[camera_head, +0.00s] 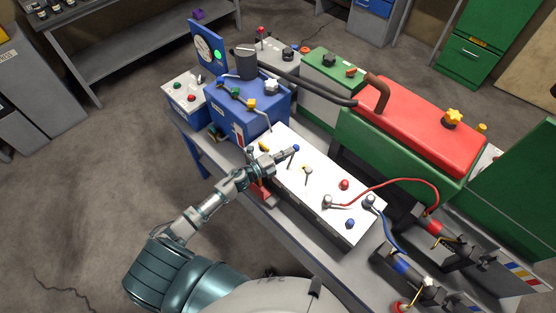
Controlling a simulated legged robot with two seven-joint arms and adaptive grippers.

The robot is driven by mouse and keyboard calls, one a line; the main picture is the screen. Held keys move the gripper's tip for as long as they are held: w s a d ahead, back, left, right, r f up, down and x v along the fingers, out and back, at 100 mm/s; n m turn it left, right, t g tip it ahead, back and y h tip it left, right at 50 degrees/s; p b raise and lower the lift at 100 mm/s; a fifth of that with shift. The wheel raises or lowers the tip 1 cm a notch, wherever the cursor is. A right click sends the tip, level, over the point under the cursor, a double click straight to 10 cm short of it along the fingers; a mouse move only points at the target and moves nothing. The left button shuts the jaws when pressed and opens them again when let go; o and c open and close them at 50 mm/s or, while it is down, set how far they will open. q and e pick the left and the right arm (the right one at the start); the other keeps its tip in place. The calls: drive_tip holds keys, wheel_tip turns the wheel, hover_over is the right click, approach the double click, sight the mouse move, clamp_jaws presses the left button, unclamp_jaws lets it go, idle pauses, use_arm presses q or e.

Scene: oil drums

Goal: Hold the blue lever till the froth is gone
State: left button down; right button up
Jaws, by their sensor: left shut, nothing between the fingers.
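A small lever with a blue ball tip (295,148) stands at the back left edge of the white panel (330,231). My left gripper (286,156) is shut, its fingertips right at this lever, with nothing seen between them. Whether the fingers touch the lever, I cannot tell. A second blue knob (350,224) sits near the panel's front right. No froth can be made out in this view. My right gripper is not in view.
A blue box (240,108) with small valves stands left of the panel, with a round gauge (203,48) behind it. A red tank (425,125) lies behind the panel. Open floor lies at left.

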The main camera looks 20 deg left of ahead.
use_arm(q)
drive_tip(key=shift+w+a+f, duration=0.15)
drive_tip(key=shift+w+a, duration=0.1)
drive_tip(key=shift+a, duration=0.1)
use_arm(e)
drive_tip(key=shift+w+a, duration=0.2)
use_arm(q)
drive_tip(key=shift+s+d, duration=0.1)
drive_tip(key=shift+d, duration=0.15)
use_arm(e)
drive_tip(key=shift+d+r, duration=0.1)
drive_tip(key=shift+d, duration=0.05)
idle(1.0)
use_arm(q)
drive_tip(key=shift+a+r, duration=0.1)
drive_tip(key=shift+r, duration=0.1)
idle(3.2)
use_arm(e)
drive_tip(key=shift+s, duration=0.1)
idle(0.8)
